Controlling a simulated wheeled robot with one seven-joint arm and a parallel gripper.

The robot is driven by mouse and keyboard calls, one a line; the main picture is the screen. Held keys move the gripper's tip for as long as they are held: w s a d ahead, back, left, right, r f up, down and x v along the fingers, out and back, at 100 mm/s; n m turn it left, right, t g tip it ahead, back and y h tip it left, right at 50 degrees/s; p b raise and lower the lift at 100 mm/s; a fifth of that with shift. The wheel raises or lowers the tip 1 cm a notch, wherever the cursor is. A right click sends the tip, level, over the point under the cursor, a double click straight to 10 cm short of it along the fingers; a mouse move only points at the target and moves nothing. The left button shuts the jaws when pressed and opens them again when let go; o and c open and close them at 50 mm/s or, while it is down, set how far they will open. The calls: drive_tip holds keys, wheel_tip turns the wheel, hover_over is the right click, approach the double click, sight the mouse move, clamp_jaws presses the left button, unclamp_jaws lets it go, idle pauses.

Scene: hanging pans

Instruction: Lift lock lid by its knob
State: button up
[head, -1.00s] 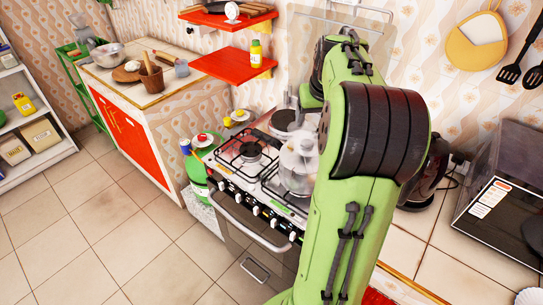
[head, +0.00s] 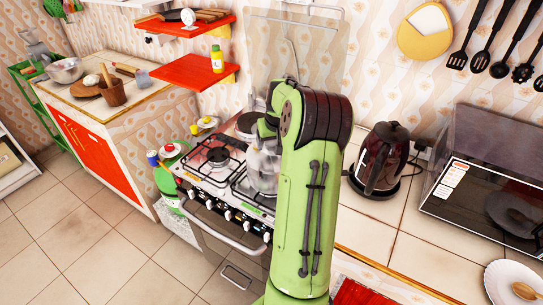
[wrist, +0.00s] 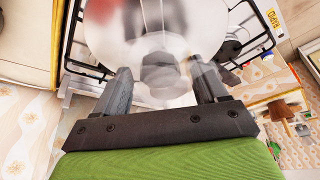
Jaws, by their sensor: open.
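A pale, partly see-through pot with a lid (head: 262,168) stands on the stove, just left of my green arm in the head view. In the wrist view the whitish lid (wrist: 105,35) fills the upper middle and is blurred. My gripper is open, with one finger on each side of the knob. I cannot tell whether either finger touches it.
The stove (head: 215,180) has black burner grates around the pot. A red shelf (head: 195,70) hangs on the wall behind. The floor (head: 110,240) at left is clear.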

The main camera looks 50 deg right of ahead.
drive_tip(key=shift+w+d+f, duration=0.2)
drive_tip(key=shift+w+f, duration=0.05)
drive_tip(key=shift+f, duration=0.35)
drive_tip(key=shift+a+r, duration=0.1)
drive_tip(key=shift+c, duration=0.6)
clamp_jaws()
